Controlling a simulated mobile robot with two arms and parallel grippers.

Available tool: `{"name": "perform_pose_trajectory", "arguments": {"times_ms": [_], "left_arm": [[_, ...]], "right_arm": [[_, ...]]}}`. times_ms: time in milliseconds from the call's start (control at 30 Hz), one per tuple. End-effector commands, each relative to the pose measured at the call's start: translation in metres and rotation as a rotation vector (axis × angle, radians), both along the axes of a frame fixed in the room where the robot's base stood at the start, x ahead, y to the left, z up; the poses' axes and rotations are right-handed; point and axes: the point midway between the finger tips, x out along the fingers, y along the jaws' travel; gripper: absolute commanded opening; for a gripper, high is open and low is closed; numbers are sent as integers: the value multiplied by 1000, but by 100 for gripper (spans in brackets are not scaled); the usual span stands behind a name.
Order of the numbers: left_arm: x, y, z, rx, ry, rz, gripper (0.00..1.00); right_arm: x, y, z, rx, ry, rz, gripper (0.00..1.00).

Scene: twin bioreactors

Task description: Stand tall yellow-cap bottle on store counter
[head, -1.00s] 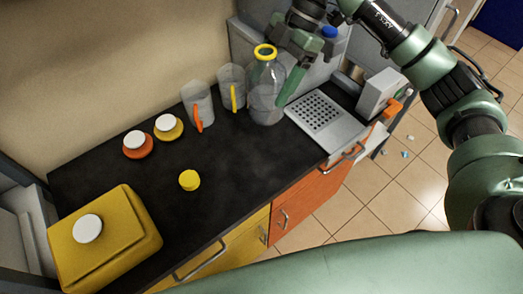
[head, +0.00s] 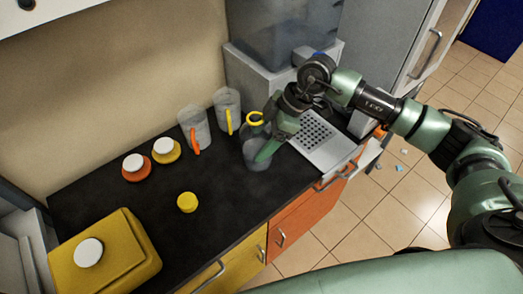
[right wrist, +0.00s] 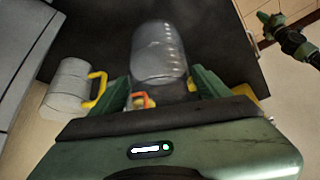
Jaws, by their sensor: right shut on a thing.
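The tall clear bottle (head: 257,158) has a yellow ring (head: 254,119) at its neck. It is at the far right part of the black counter (head: 130,210), roughly upright; I cannot tell whether its base touches the counter. My right gripper (head: 268,148) is shut on it from the right. In the right wrist view the clear body (right wrist: 158,50) shows between the green fingers (right wrist: 165,90). A small green arm end (right wrist: 275,28) at the top right there looks like my left gripper; its jaws are too small to read. A yellow cap (head: 187,202) lies on the counter.
Two clear jugs, one orange-handled (head: 194,130) and one yellow-handled (head: 227,112), stand left of the bottle. A perforated grey tray (head: 325,140) is to its right. Two white-topped lids and a yellow container (head: 115,262) are further left.

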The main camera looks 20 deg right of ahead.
Motion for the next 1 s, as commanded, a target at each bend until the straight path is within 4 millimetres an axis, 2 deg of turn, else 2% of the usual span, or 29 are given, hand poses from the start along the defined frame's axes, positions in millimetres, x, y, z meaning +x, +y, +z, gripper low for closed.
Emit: {"name": "perform_pose_trajectory", "arguments": {"times_ms": [100, 333, 600, 767, 800, 867, 1000], "left_arm": [[0, 0, 5, 0, 0, 0, 0], [0, 0, 7, 0, 0, 1, 0], [0, 0, 14, 1, -1, 2, 0], [1, 0, 13, 1, -1, 2, 0], [1, 0, 13, 1, -1, 2, 0], [1, 0, 13, 1, -1, 2, 0], [1, 0, 13, 1, -1, 2, 0]], "right_arm": [[1, 1, -14, 4, -2, -1, 4], [1, 1, -29, 3, -2, 0, 4], [0, 1, -63, 3, -2, 0, 4], [0, 1, -65, 1, -2, 1, 4], [-1, 0, -67, -2, 1, 1, 79], [-1, 0, -67, -2, 2, 1, 96], [0, 0, -66, -1, 1, 1, 98]]}}
